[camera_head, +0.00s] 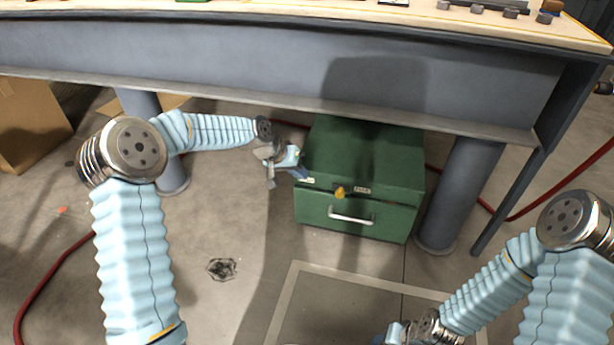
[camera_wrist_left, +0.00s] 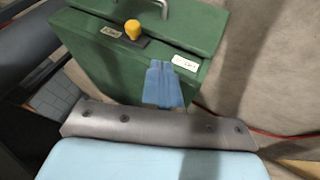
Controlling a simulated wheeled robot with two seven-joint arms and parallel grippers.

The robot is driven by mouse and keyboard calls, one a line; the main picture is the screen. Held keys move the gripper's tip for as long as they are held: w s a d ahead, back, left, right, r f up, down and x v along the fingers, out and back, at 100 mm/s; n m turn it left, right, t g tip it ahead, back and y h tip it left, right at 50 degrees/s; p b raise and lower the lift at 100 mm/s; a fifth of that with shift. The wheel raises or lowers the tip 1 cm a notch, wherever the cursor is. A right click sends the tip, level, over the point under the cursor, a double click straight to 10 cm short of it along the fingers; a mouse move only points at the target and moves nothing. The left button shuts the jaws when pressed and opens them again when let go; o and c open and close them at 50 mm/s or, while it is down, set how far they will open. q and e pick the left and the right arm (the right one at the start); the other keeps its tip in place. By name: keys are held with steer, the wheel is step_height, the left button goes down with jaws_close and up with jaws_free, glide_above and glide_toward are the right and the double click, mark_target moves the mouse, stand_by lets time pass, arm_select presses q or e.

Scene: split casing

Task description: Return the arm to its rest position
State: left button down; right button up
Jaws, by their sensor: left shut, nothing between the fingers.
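My left gripper (camera_head: 304,174) is at the left side of a green metal box (camera_head: 365,165) under the workbench. Its blue fingers are shut with nothing between them. In the left wrist view the shut fingers (camera_wrist_left: 163,85) show in front of the green box (camera_wrist_left: 100,65); I cannot tell whether they touch it. My right arm comes in at the lower right, and its gripper end is cut off by the bottom edge, so its fingers do not show.
The workbench (camera_head: 300,75) spans the top, on grey legs (camera_head: 460,190). The box has a yellow knob (camera_head: 340,192) and a drawer handle (camera_head: 351,218). A red hose (camera_head: 535,210) lies on the floor. A cardboard box (camera_head: 30,125) stands at left. Open floor lies in front.

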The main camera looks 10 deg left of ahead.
arm_select(q)
steer(key=shift+s+a+r, duration=0.1)
steer(key=shift+r, duration=0.15)
stand_by(0.3)
steer(key=s+d+f+n+g, duration=0.1)
steer(key=s+d+f, duration=0.2)
steer(key=s+f, duration=0.55)
steer(key=s+d+f+n+g, duration=0.1)
steer(key=s+d+f, duration=0.2)
steer(key=s+f, duration=0.5)
steer(key=s+f+n+g+y, duration=0.1)
steer(key=s+f, duration=0.2)
steer(key=s, duration=0.6)
steer(key=s+f+g, duration=0.1)
steer(key=s+f, duration=0.3)
steer(key=s, duration=0.5)
step_height(320, 180, up, 13)
steer(key=w+p, duration=0.1)
steer(key=p, duration=1.2)
steer(key=shift+d, duration=0.15)
